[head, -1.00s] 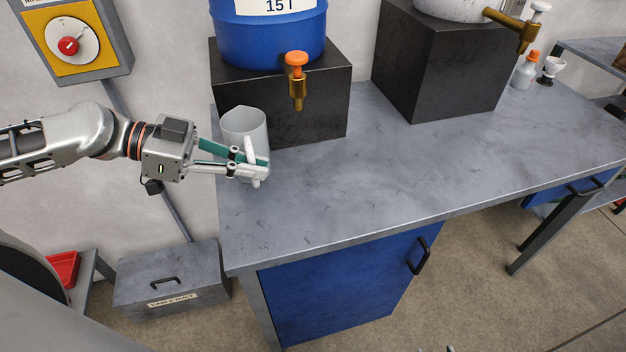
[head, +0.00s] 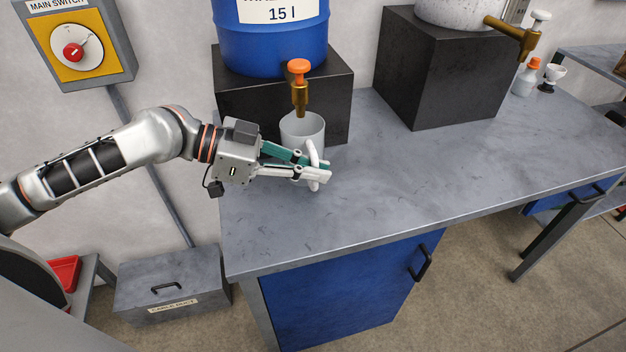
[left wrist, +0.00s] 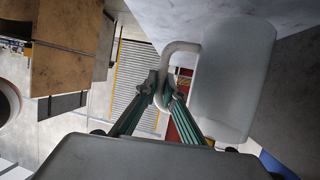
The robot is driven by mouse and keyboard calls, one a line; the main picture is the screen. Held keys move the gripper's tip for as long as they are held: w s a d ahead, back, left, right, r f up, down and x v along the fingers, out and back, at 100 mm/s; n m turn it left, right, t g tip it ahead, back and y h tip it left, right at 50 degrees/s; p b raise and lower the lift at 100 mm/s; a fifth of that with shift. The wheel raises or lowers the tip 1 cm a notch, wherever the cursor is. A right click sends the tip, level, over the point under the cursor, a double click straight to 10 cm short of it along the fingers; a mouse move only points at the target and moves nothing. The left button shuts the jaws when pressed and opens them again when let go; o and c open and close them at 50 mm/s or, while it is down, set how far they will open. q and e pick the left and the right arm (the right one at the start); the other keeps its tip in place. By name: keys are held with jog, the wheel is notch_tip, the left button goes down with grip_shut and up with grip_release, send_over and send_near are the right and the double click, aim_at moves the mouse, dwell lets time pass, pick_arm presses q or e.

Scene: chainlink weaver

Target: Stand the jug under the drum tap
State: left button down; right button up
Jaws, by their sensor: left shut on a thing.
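The pale grey jug (head: 302,130) is upright at the bench, its open mouth just below the brass spout of the drum tap (head: 300,96) in the head view. I cannot tell whether its base touches the bench. The tap has an orange knob and belongs to the blue drum (head: 270,40) on a black block. My left gripper (head: 314,168) is shut on the jug's handle, on the jug's near side. The left wrist view shows the fingers (left wrist: 165,92) closed around the handle, with the jug body (left wrist: 232,80) to the right. My right gripper is not in view.
The grey bench top (head: 400,170) is clear to the right and in front. A second black block (head: 440,70) carries a speckled vessel with a brass tap (head: 520,35).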

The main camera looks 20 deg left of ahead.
aim_at(313, 185)
pick_arm(q)
notch_tip(313, 185, down, 3)
jog(key=shift+f, duration=0.3)
jog(key=shift+f+b, duration=0.15)
jog(key=shift+b, duration=0.2)
jog(key=c, duration=2.2)
grip_release()
jog(key=shift+o, duration=0.2)
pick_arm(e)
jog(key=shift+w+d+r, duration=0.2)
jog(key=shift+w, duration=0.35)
